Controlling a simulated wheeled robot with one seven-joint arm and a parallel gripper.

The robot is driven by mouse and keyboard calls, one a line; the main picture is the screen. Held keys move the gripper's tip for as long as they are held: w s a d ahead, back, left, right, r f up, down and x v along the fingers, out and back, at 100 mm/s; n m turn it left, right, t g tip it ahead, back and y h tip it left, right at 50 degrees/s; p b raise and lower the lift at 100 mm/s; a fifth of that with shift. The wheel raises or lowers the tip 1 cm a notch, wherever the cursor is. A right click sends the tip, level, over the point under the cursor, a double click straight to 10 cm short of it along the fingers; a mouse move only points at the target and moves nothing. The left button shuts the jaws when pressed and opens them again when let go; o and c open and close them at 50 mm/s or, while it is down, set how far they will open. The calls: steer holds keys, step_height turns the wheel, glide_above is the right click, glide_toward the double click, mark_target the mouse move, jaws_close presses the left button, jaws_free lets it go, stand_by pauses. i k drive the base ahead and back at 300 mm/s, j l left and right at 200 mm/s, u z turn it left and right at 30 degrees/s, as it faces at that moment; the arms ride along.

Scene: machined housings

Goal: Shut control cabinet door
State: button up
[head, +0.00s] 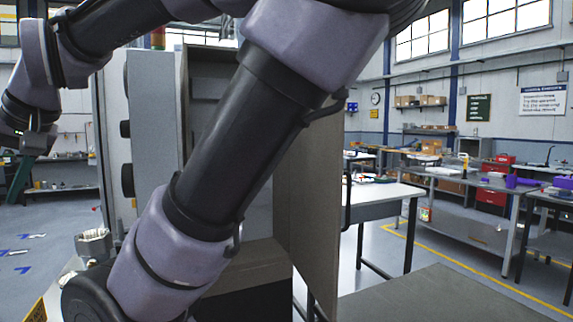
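The control cabinet (203,58) is a tall grey box in the middle of the head view, with its front open and a dim inside showing. A flat grey-brown panel that looks like its door (315,180) stands swung out from the right side of the opening. A black bar handle (347,195) shows at the panel's right edge. My arm crosses in front of the cabinet and hides much of the opening. My gripper (36,142) seems to be at the far left edge, away from the door. It is small and partly cut off, and its fingers are unclear.
A pale upright unit with black round parts (126,180) stands left of the opening. A flat grey surface (450,295) lies at the lower right. A white-topped table (385,193) stands behind the door panel, with workbenches (470,185) further right. Open floor lies at left.

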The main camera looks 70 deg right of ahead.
mark_target(317, 172)
steer(key=k+j+z, duration=0.25)
steer(key=k+j, duration=0.45)
steer(key=k+l+z, duration=0.2)
steer(key=k, duration=0.25)
steer(key=k+l+z, duration=0.2)
steer(key=k, duration=0.2)
steer(key=k+l+z, duration=0.1)
steer(key=l, duration=0.3)
steer(key=k+l+z, duration=0.1)
steer(key=l, duration=0.35)
steer(key=k+l, duration=0.2)
steer(key=l, duration=0.2)
steer(key=k+l+z, duration=0.15)
steer(key=l, duration=0.3)
